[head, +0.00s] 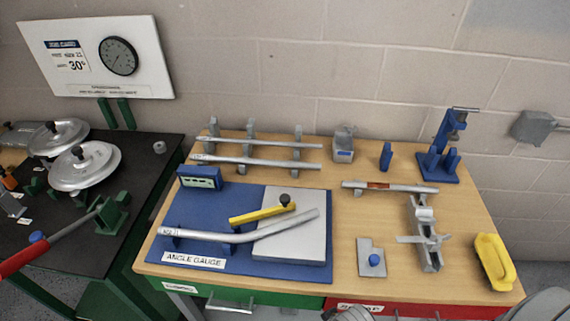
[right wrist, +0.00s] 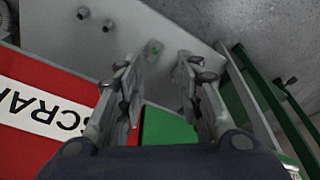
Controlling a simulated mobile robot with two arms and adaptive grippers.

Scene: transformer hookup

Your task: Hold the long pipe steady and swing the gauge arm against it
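The angle gauge has a blue base (head: 183,207) with a grey plate (head: 310,250) on its right. A bent silver pipe (head: 225,237) lies across it, its left part by a blue support and its right part angled up over the plate. The yellow gauge arm (head: 255,214) lies just above the pipe's bend, with a dark knob (head: 285,199) at its right end; I cannot tell whether arm and pipe touch. In the right wrist view my right gripper (right wrist: 160,88) is open and empty, over the table's front side. My left gripper does not show.
Straight pipes (head: 255,162) lie on a rack behind the gauge. A banded pipe (head: 390,187), a metal clamp fixture (head: 428,245), a blue-knobbed block (head: 371,258) and a yellow handled tool (head: 494,262) occupy the right side. A red SCRAP drawer (right wrist: 40,140) is close beside my right gripper.

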